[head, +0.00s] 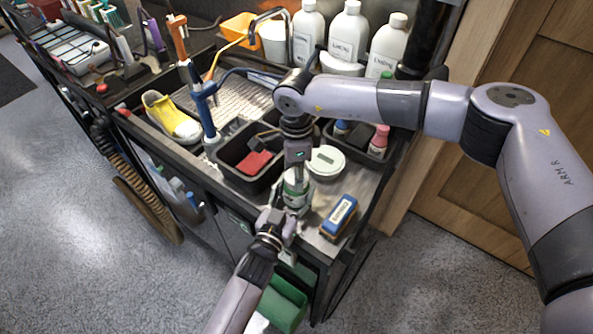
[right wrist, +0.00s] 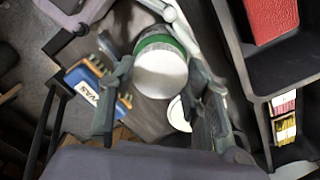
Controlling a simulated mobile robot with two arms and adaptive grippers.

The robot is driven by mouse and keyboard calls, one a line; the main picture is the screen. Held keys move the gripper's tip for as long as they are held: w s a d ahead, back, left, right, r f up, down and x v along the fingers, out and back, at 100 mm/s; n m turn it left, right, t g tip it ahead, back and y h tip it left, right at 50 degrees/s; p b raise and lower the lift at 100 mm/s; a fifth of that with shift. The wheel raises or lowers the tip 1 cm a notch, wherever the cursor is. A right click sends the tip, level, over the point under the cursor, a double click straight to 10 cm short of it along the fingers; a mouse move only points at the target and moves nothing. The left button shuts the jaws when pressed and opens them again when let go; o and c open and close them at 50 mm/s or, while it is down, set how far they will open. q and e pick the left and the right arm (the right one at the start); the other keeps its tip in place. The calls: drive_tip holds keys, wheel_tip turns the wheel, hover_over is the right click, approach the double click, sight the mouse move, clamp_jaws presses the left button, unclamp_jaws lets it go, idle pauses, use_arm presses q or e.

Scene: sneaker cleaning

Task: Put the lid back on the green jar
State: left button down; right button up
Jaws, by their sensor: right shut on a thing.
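The green jar (head: 297,198) stands near the front edge of the cart, partly hidden by both my grippers. It also shows in the right wrist view as a green band (right wrist: 154,42) just behind a round white lid (right wrist: 160,75). My right gripper (head: 297,172) points down over the jar. In the right wrist view its fingers (right wrist: 160,98) are shut on the lid from both sides. The lid is in line with the jar's top; I cannot tell whether it is seated. My left gripper (head: 284,222) is at the jar's front side; its fingertips are unclear.
A black bin with a red block (head: 254,162) is to the left. White bottles (head: 347,38) line the back. A yellow shoe (head: 171,117) lies further left.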

drive_tip(key=shift+c, duration=1.1)
drive_tip(key=shift+m, duration=0.8)
drive_tip(key=o, duration=1.4)
wheel_tip(320, 180, up, 12)
use_arm(q)
drive_tip(key=c, duration=0.6)
unclamp_jaws()
